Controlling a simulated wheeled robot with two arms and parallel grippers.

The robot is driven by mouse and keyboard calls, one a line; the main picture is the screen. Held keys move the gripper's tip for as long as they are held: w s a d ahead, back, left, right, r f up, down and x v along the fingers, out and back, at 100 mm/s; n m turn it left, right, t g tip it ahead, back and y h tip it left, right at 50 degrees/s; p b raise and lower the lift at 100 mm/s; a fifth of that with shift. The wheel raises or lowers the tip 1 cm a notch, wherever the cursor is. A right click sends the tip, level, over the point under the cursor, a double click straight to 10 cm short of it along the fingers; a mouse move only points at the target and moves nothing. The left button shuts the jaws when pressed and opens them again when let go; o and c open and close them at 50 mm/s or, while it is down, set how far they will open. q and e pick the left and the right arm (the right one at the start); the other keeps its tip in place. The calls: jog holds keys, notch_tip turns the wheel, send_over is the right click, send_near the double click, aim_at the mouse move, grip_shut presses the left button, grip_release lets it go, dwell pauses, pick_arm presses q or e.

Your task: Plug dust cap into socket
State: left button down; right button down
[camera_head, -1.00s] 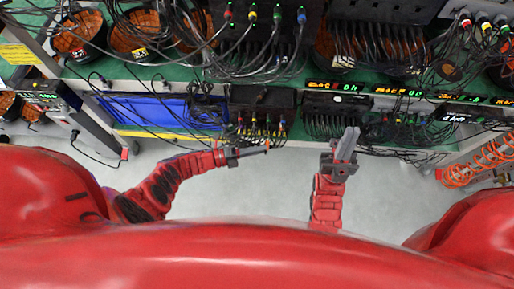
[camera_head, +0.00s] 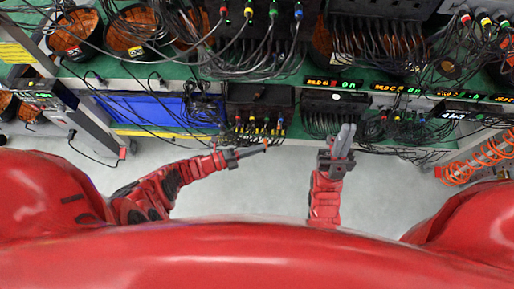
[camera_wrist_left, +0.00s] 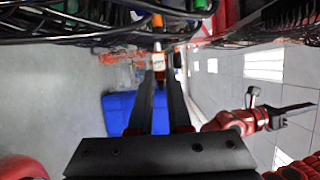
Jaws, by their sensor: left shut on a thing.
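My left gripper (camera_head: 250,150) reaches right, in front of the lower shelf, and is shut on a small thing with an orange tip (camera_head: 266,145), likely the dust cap. In the left wrist view the two fingers (camera_wrist_left: 163,75) converge on a small pale and orange piece (camera_wrist_left: 158,60), whose shape is too small to tell. A black unit (camera_head: 260,96) above the gripper has a row of coloured connectors (camera_head: 262,126); which socket is meant cannot be told. My right gripper (camera_head: 341,142) points at the rack, with no held thing visible; its finger gap is unclear.
Black cables (camera_head: 180,70) hang across the rack's green shelves (camera_head: 190,72). A blue bin (camera_head: 150,110) is at the left of the lower shelf. An orange coiled hose (camera_head: 485,155) hangs at the right. The grey floor (camera_head: 270,190) between my arms is clear.

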pick_arm(q)
jog(key=shift+w+b, duration=2.6)
jog(key=shift+w, duration=0.3)
jog(key=shift+b, duration=0.6)
jog(key=shift+w+b, duration=0.35)
jog(key=shift+w+b, duration=0.3)
jog(key=shift+w+b, duration=0.4)
jog(key=shift+b, duration=0.05)
